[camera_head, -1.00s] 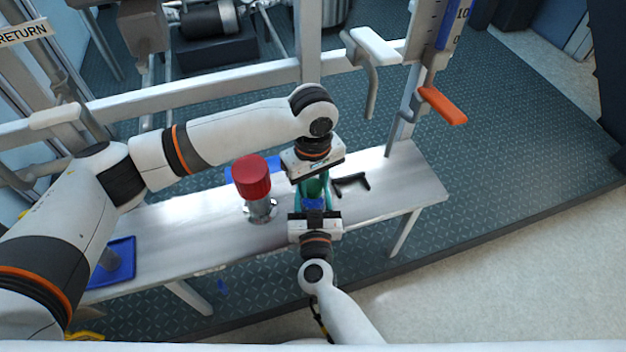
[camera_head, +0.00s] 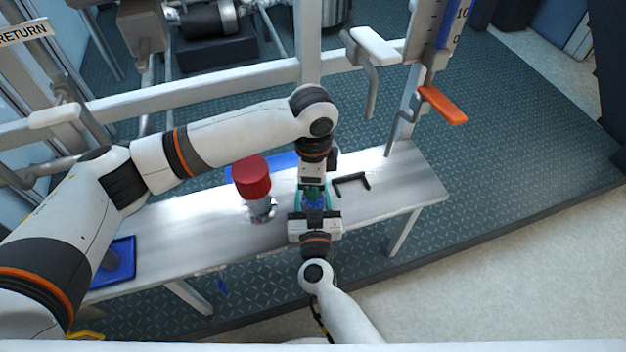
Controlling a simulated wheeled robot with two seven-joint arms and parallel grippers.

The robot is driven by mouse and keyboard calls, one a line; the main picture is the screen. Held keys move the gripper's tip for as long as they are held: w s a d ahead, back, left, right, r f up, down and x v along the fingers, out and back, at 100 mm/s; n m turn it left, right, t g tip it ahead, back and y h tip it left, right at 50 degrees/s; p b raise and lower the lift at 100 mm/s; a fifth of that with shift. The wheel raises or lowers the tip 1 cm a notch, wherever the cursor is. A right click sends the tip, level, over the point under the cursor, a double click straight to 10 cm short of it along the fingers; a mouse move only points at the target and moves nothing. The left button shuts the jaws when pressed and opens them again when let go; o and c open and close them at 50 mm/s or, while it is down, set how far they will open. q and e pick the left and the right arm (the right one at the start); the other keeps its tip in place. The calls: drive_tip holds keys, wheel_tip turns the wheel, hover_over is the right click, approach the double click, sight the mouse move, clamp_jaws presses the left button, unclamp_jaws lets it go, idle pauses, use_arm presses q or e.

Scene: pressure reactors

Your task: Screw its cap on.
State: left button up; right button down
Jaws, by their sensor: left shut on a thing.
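My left gripper (camera_head: 313,186) reaches down from above, shut on a small green part (camera_head: 313,193) that I take to be the cap. Just below it is a small blue part (camera_head: 315,203), perhaps the vessel, largely hidden by the grippers. My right gripper (camera_head: 315,207) comes from the near side, with teal finger-like strips on both sides of the blue part. Whether its fingers press on it is too small to tell. Whether green and blue parts touch is also unclear.
A red-topped metal piece (camera_head: 252,178) stands on the steel bench (camera_head: 200,222) left of the grippers. A black U-shaped handle (camera_head: 351,184) lies to the right. A blue tray (camera_head: 124,262) is at the left end. A rail frame with an orange lever (camera_head: 442,105) stands behind.

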use_arm(q)
drive_tip(key=m, duration=0.6)
drive_tip(key=shift+m, duration=0.3)
drive_tip(key=m, duration=0.7)
drive_tip(key=o, duration=1.2)
drive_tip(key=shift+c, duration=0.2)
wheel_tip(320, 180, up, 8)
drive_tip(key=shift+f, duration=0.25)
use_arm(e)
drive_tip(key=c, duration=0.6)
unclamp_jaws()
drive_tip(key=shift+o, duration=0.2)
drive_tip(key=shift+s, duration=0.1)
